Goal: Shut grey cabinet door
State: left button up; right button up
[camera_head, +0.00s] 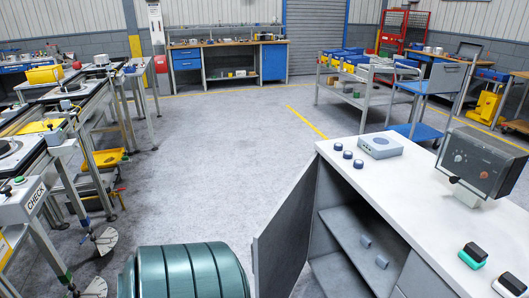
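A grey cabinet with a pale worktop (390,190) stands at the lower right. Its grey door (287,232) stands open, swung out to the left from the cabinet's left front edge. The lower end of the door is cut off by the bottom of the picture. Neither of my grippers is in view.
A dark green ribbed drum (185,272) stands left of the door, close to it. A control box (482,162) and small parts sit on the worktop. Workstations (60,135) line the left. The grey floor (225,150) beyond the drum is clear.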

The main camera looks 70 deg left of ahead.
aim_at(279, 248)
jog(key=j+u, duration=0.2)
jog(key=j, duration=0.45)
jog(key=j+u, duration=0.2)
jog(key=j, duration=0.45)
jog(key=i+j+u, duration=0.15)
jog(key=j, duration=0.45)
jog(key=j+u, duration=0.2)
jog(key=j, duration=0.45)
jog(key=i+j+z, duration=0.1)
jog(key=z, duration=0.4)
jog(key=j+z, duration=0.35)
jog(key=z, duration=0.15)
jog(key=j+z, duration=0.25)
jog(key=z, duration=0.25)
jog(key=j+z, duration=0.25)
jog(key=z, duration=0.2)
